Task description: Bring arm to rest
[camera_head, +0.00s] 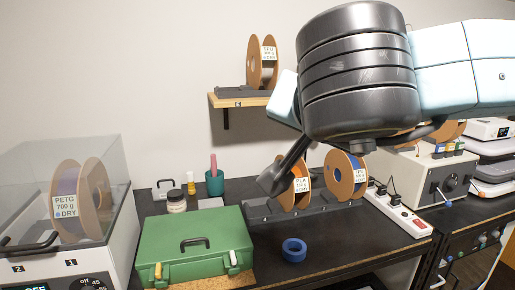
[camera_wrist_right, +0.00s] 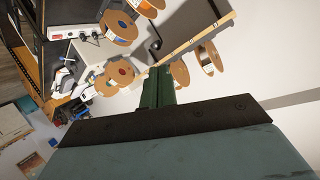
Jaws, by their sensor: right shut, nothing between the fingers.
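My right arm (camera_head: 360,75) comes in from the right in the head view, raised in front of the wall and above the bench. It shows a large dark banded joint and pale blue links, and it hides part of the wall and the bench's back. In the right wrist view my right gripper (camera_wrist_right: 158,78) shows as two dark green fingers close together, with nothing held between them. It points toward the wall and spools, apart from them. I cannot make out its fingertips clearly in the head view. My left gripper is in neither view.
A wall shelf (camera_head: 240,101) carries another spool. A green case (camera_head: 195,245), blue tape roll (camera_head: 294,250), power strip (camera_head: 398,212) and clear-lidded dryer box (camera_head: 112,190) are on the bench. Bare wall fills the upper left.

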